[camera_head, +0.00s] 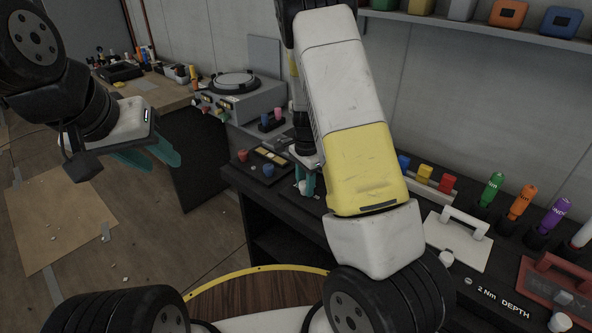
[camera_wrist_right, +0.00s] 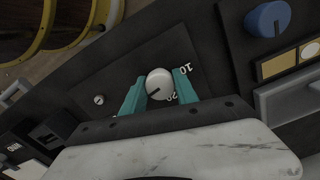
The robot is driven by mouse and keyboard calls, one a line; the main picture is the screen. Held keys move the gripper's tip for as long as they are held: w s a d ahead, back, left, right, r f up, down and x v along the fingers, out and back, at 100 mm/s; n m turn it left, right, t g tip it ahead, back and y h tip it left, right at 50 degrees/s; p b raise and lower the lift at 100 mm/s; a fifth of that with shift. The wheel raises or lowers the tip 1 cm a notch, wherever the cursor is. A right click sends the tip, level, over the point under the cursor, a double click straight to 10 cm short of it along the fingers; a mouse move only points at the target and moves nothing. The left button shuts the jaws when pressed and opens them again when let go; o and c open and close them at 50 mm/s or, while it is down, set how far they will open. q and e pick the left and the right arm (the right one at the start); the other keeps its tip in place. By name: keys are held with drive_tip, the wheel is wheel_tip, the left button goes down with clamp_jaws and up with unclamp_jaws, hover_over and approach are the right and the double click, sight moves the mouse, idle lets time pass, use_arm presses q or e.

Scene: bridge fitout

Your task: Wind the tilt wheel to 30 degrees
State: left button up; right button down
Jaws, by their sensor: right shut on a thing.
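A small white round knob (camera_wrist_right: 159,83) with a dark pointer line sits on a dark panel, with the numbers 10 and 20 printed beside it. No tilt label is readable on it. My right gripper (camera_wrist_right: 160,92) has its teal fingers closed on either side of the knob. In the head view my right gripper (camera_head: 306,182) reaches down to the dark bench, and its arm hides part of the bench. The pointer line points to the lower left in the wrist view. My left gripper (camera_head: 148,157) is open and empty, in the air over the floor.
A blue knob (camera_wrist_right: 267,19) is near the right gripper. A red knob (camera_head: 242,155) stands on a panel left of it. A grey box (camera_head: 243,105) with a round disc is behind. Coloured blocks, a white handled plate (camera_head: 459,240) and coloured-handled tools occupy the bench's right.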

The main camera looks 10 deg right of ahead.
drive_tip(key=c, duration=0.9)
unclamp_jaws()
drive_tip(key=shift+c, duration=0.2)
drive_tip(key=shift+r, duration=0.1)
wheel_tip(320, 180, up, 8)
drive_tip(key=shift+f, duration=0.25)
drive_tip(key=shift+r, duration=0.1)
